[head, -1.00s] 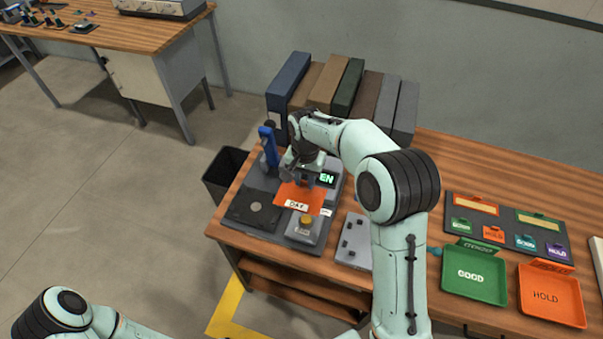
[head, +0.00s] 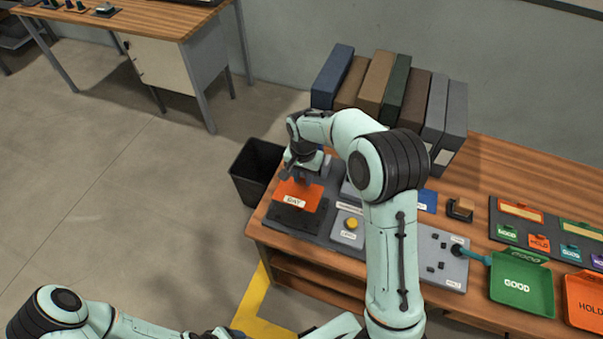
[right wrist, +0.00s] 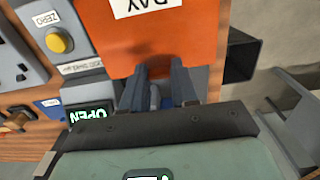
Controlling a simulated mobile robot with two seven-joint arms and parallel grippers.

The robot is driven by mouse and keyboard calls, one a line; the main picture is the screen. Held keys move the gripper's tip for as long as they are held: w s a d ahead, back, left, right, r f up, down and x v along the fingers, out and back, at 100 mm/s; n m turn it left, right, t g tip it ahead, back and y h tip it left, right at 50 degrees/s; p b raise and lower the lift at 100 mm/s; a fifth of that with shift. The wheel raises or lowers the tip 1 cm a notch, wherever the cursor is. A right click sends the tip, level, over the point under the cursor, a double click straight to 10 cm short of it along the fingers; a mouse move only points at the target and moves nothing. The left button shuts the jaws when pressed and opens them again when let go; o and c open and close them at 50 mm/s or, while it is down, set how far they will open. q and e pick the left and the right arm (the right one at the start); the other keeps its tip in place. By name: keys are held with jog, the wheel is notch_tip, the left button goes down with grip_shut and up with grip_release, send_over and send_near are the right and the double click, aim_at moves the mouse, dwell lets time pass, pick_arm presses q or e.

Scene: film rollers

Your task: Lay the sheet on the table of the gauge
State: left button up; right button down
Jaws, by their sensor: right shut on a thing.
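The orange sheet (head: 303,191), with a white label reading DAY, is over the black table (head: 284,217) of the gauge at the table's left end. My right gripper (head: 303,176) is shut on the sheet's far edge. In the right wrist view its fingers (right wrist: 160,80) meet the edge of the sheet (right wrist: 165,40). I cannot tell whether the sheet touches the black table or hangs just above it. The gauge's yellow button (head: 351,224) is to the right. Its display (right wrist: 90,115) reads OPEN in the right wrist view. My left gripper is not in view.
Several upright binders (head: 400,85) stand behind the gauge. A black bin (head: 255,168) is on the floor to the left. A grey studded plate (head: 437,262), a green GOOD tray (head: 522,288) and an orange HOLD tray (head: 585,303) are on the right.

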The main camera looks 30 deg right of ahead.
aim_at(304, 182)
jog(key=shift+s+f+b, duration=0.1)
jog(key=shift+f+b, duration=0.2)
jog(key=shift+f, duration=0.35)
jog(key=shift+f+b, duration=0.7)
jog(key=shift+f, duration=0.95)
jog(key=shift+f+b, duration=0.7)
jog(key=shift+f, duration=0.65)
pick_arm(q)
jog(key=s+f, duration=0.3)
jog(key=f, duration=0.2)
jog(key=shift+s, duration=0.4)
pick_arm(e)
jog(key=shift+f, duration=0.6)
jog(key=shift+f, duration=0.15)
jog(key=c, duration=0.6)
grip_release()
